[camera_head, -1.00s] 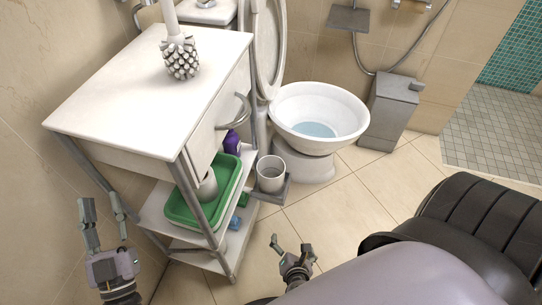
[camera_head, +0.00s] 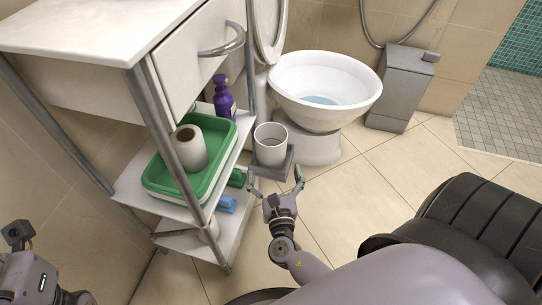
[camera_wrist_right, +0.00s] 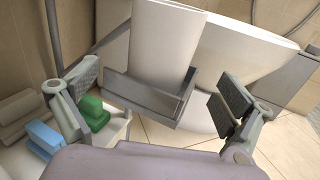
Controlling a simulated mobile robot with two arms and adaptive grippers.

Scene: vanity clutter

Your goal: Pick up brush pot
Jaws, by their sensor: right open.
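The brush pot (camera_head: 270,145) is a white cylindrical cup. It stands upright in a grey holder (camera_head: 272,170) beside the shelf unit, in front of the toilet. In the right wrist view the pot (camera_wrist_right: 165,45) rises from the holder, between and beyond the fingers. My right gripper (camera_head: 276,182) is open and empty, just on the near side of the holder, with its fingers pointing toward the pot. In the wrist view its fingers (camera_wrist_right: 155,98) are spread wide on both sides of the holder. Part of my left arm shows at the lower left; its fingers are not seen.
The shelf unit (camera_head: 80,30) stands left of the pot. It carries a green tray (camera_head: 160,183) with a white roll (camera_head: 191,147), a purple bottle (camera_head: 224,97) and a blue item (camera_head: 227,204). The toilet (camera_head: 325,85) is behind.

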